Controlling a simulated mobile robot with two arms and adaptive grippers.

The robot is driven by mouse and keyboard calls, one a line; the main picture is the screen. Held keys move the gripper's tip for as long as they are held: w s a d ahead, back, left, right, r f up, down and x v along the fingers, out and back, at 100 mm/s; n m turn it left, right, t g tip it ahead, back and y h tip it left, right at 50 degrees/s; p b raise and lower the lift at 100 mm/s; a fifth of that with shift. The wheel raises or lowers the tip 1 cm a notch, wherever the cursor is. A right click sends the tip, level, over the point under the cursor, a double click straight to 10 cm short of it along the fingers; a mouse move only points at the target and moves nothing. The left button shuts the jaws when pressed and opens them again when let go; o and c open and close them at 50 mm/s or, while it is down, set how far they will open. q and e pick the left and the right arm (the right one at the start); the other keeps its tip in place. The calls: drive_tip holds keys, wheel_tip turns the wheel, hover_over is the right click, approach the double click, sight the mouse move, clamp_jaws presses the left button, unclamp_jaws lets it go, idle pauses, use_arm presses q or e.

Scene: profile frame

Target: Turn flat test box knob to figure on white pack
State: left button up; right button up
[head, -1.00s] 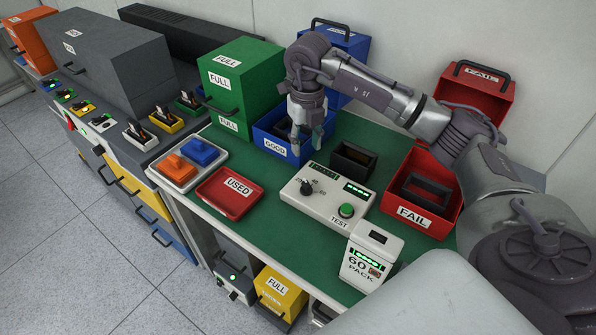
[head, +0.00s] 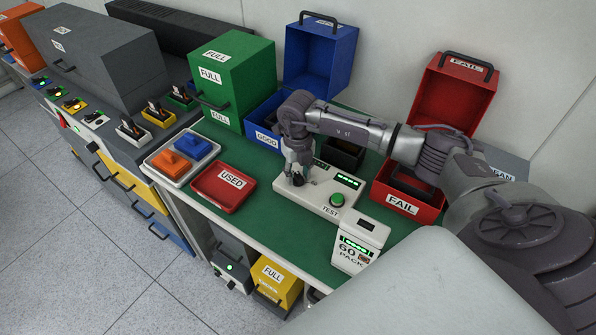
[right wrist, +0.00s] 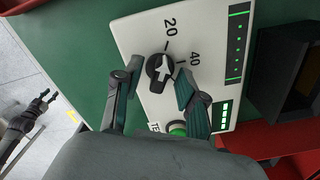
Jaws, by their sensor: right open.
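The flat white test box (head: 290,193) lies on the green bench top, with a green TEST button (head: 337,200). In the right wrist view its dark knob (right wrist: 160,70) carries a white pointer, aimed roughly toward the 20 and 40 marks; the exact setting is unclear. The 60 mark is not visible. The white pack (head: 359,243) stands nearer me and reads 60. My right gripper (head: 296,181) is over the knob. In the right wrist view its open fingers (right wrist: 158,88) lie either side of the knob; contact is unclear. A small gripper, apparently my left (right wrist: 43,103), shows at the left edge.
A red USED tray (head: 223,209) lies left of the box. A blue GOOD bin (head: 262,128) and dark open holder (head: 343,158) are behind. A red FAIL bin (head: 408,205) stands right. Some green bench is clear between the tray and box.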

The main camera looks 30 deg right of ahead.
drive_tip(key=shift+c, duration=0.6)
clamp_jaws()
use_arm(q)
drive_tip(key=shift+s, duration=0.5)
